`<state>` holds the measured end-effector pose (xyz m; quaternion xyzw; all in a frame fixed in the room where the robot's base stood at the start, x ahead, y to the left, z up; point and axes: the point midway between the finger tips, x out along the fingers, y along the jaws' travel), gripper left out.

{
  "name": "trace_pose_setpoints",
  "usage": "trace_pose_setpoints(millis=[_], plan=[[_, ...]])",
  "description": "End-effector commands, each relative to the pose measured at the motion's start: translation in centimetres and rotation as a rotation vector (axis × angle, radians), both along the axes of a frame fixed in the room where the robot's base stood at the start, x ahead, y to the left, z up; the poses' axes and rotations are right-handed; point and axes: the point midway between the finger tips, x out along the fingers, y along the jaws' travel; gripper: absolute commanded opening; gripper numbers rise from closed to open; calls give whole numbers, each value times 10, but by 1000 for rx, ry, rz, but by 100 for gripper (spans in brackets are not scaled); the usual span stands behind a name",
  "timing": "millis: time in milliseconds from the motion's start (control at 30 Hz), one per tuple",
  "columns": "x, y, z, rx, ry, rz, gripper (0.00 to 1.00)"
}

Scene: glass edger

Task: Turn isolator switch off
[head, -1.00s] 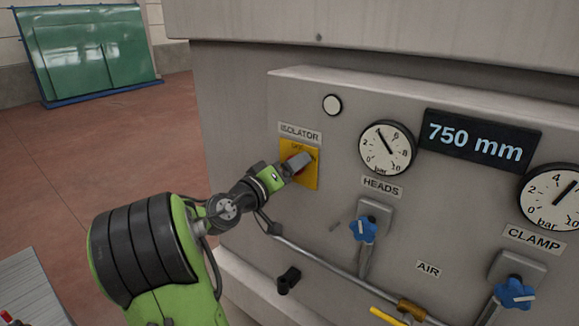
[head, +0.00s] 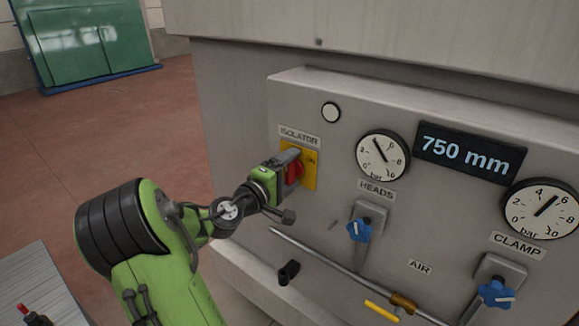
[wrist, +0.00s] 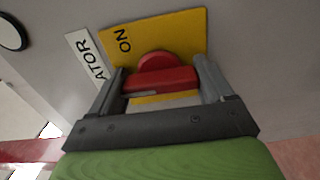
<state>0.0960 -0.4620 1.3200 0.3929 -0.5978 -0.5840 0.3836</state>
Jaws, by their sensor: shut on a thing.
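The isolator switch has a yellow plate (head: 311,176) below the ISOLATOR label on the grey machine panel. Its red handle (head: 293,171) stands out from the plate, partly covered by my gripper (head: 289,162). In the wrist view the red handle (wrist: 160,80) lies between the two fingers of my gripper (wrist: 160,70), which is shut on it.
Two gauges (head: 382,158) and a 750 mm display (head: 470,154) are right of the switch. Below are blue valve knobs (head: 359,229), a pipe (head: 330,260) and a yellow lever (head: 381,311). A black knob (head: 288,272) sticks out below my gripper. Open floor lies left.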

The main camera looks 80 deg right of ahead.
Motion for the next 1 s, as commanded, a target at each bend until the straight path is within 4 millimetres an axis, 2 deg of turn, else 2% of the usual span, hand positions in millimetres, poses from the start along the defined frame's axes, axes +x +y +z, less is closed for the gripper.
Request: trace_pose_setpoints(millis=[600,633,733,1000], plan=[[1,0,-1,18,38,2,50],[1,0,-1,18,38,2,85],[1,0,-1,17,37,2,100],[2,3,-1,16,37,2,100]])
